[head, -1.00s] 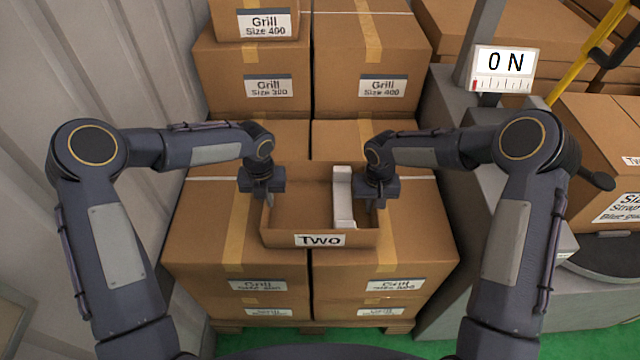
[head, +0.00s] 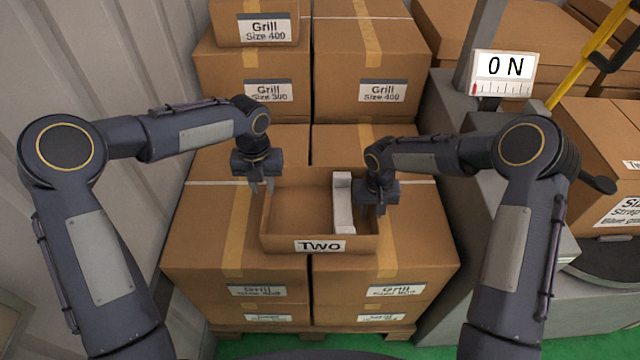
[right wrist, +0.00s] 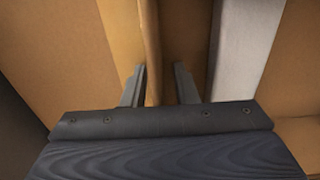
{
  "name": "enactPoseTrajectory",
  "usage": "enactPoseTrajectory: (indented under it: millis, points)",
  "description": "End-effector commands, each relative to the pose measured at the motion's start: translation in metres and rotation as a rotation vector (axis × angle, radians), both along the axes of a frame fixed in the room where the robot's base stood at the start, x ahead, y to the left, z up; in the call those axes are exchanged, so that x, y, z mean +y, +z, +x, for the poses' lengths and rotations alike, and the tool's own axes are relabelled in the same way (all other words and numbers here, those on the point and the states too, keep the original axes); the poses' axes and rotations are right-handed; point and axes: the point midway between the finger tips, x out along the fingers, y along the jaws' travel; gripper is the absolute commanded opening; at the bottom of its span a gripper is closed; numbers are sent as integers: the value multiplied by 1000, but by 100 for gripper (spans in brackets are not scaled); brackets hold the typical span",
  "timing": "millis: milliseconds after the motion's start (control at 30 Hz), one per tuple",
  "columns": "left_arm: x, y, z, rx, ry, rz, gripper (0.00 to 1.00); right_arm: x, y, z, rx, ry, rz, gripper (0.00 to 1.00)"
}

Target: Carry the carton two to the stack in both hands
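Carton two (head: 295,245) is a small open-topped brown carton labelled "Two", resting on top of the front boxes of the stack. A white block (head: 343,205) stands inside it towards its right side. My left gripper (head: 262,187) is open and empty, raised at the carton's left rear corner. My right gripper (head: 372,209) is at the carton's right wall. In the right wrist view, its two fingers (right wrist: 158,88) straddle the carton's wall (right wrist: 152,50), with a visible gap on the right side of the wall.
Taped Grill boxes (head: 235,250) form the stack on a pallet (head: 310,331), with taller boxes (head: 370,65) behind. A display reading "0 N" (head: 503,72) stands on grey equipment at right. A corrugated wall (head: 100,60) bounds the left.

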Motion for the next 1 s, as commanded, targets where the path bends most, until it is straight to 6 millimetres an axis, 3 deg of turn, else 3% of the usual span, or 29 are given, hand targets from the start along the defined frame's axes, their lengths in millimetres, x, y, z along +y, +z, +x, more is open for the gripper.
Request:
enactPoseTrajectory:
  millis: [200, 367, 467, 800, 1000]
  points:
    - [0, 33, 0, -1, 1, 0, 26, 0, 0, 0, 0, 0, 0, 26]
    - [0, 41, 0, 1, -1, 0, 26, 0, 5, 0, -1, -1, 0, 26]
    - [0, 41, -1, 2, -1, 0, 26, 0, 17, 1, -4, -1, 0, 26]
    - [0, 41, -1, 2, 0, 0, 26, 0, 88, 1, -5, -1, 0, 26]
    - [0, 41, -1, 2, 0, 0, 26, 0, 114, 0, -2, -1, 0, 26]
